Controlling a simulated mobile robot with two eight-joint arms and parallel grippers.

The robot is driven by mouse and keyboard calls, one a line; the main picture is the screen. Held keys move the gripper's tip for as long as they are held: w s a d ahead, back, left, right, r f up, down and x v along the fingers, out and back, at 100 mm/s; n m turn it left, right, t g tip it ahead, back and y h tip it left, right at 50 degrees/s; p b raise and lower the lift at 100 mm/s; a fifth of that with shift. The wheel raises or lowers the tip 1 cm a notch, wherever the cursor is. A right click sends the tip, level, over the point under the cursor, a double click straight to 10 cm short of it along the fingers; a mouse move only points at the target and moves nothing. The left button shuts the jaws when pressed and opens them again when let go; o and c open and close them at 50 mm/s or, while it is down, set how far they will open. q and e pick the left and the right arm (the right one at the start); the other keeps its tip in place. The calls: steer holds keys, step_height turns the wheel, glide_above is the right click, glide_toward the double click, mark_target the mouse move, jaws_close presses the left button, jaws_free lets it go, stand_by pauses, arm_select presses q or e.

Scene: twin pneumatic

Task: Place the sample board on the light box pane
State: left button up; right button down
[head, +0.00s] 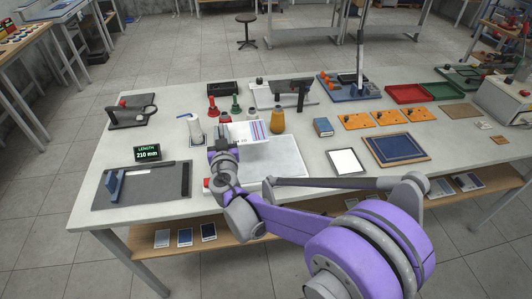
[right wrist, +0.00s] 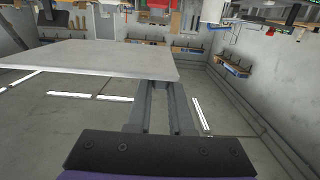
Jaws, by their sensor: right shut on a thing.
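The sample board (head: 256,133), white with red and blue stripes, is in my right gripper (head: 221,146), which is shut on its left side. In the right wrist view its plain grey face (right wrist: 90,58) reaches left from between my fingers (right wrist: 160,92). The light box pane (head: 285,158) is a pale flat panel on the table, and the board shows over its back left part. I cannot tell whether they touch. My right arm hides the front left of the light box; a red button (head: 206,183) shows there. My left gripper is not in view.
A yellow bottle (head: 277,122) stands close to the right of the board. Red (head: 213,107) and green (head: 236,104) handled tools and a white cup (head: 196,130) stand to its left and behind. A dark mat (head: 145,197) lies at the left; a white-faced frame (head: 346,162) lies at the right.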

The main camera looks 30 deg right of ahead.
steer(key=shift+w+d+f, duration=0.1)
step_height(320, 180, down, 5)
steer(key=shift+f+b, duration=0.2)
steer(key=shift+b, duration=0.45)
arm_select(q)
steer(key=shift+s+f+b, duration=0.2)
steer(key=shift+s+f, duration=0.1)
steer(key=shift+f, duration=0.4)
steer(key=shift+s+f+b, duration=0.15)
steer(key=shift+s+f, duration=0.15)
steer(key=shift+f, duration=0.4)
arm_select(e)
steer(key=shift+f, duration=2)
steer(key=shift+f, duration=0.35)
steer(key=shift+s+f, duration=0.25)
steer(key=shift+s, duration=0.05)
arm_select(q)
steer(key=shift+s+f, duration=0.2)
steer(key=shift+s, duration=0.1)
arm_select(e)
steer(key=c, duration=0.8)
jaws_free()
steer(key=shift+f, duration=0.1)
